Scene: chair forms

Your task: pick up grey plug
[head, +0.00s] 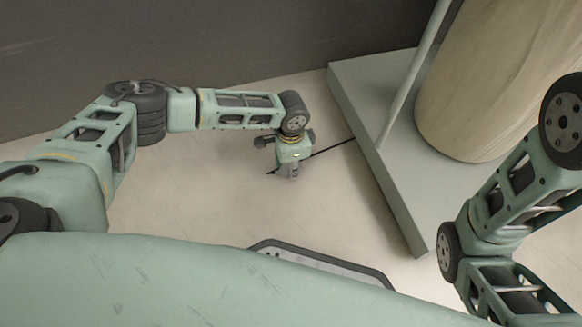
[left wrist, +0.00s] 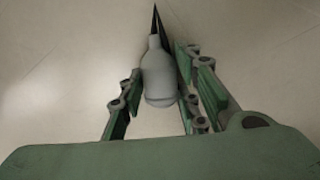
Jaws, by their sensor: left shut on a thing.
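The grey plug (left wrist: 158,75) is between the two green fingers of my left gripper (left wrist: 160,72) in the left wrist view. It is bottle-shaped, with a narrow neck pointing away from the palm and a dark tapering cord (left wrist: 154,22) beyond it. My left gripper (head: 288,172) is shut on the plug, pointing down over the pale floor in the head view. The plug is mostly hidden by the gripper there. A thin dark cord (head: 335,147) runs from near the gripper to the grey-green platform. My right arm shows at the right, but its gripper is out of view.
The grey-green platform (head: 400,205) lies right of my left gripper, with a thin upright pole (head: 411,75) and a large pale wooden cylinder (head: 495,80) on it. A dark wall (head: 230,40) stands behind. The pale floor (head: 210,200) around my left gripper is clear.

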